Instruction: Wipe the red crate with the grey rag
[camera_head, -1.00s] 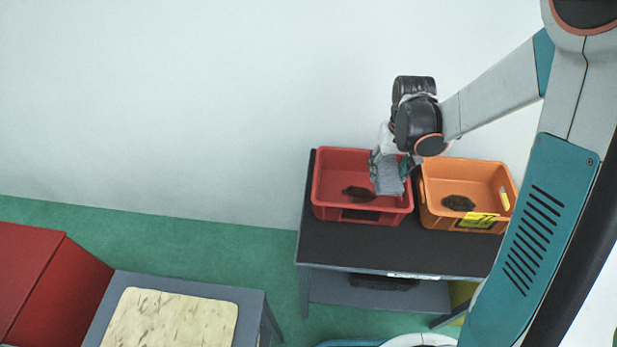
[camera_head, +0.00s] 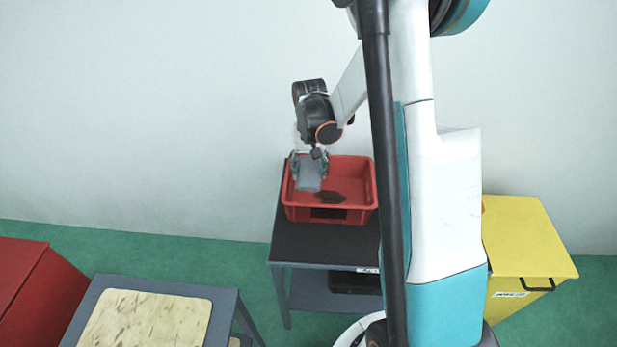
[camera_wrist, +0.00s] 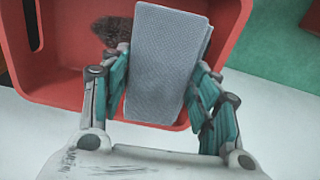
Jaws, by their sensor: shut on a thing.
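The red crate (camera_head: 362,200) stands on a dark table in the head view, and its red wall also shows in the wrist view (camera_wrist: 55,88). A dark brown patch (camera_head: 331,197) lies on the crate's floor; in the wrist view the patch (camera_wrist: 112,30) is partly hidden. My gripper (camera_head: 309,170) is over the left part of the crate, pointing down. It is shut on the folded grey rag (camera_wrist: 165,65), which hangs between the teal fingers. The rag (camera_head: 310,178) appears at or inside the crate; whether it touches the floor I cannot tell.
The dark table (camera_head: 320,243) has bare room in front of the crate. A yellow cabinet (camera_head: 520,235) stands right, partly behind my body. A grey table with a pale board (camera_head: 145,320) and a red box (camera_head: 40,285) are at lower left.

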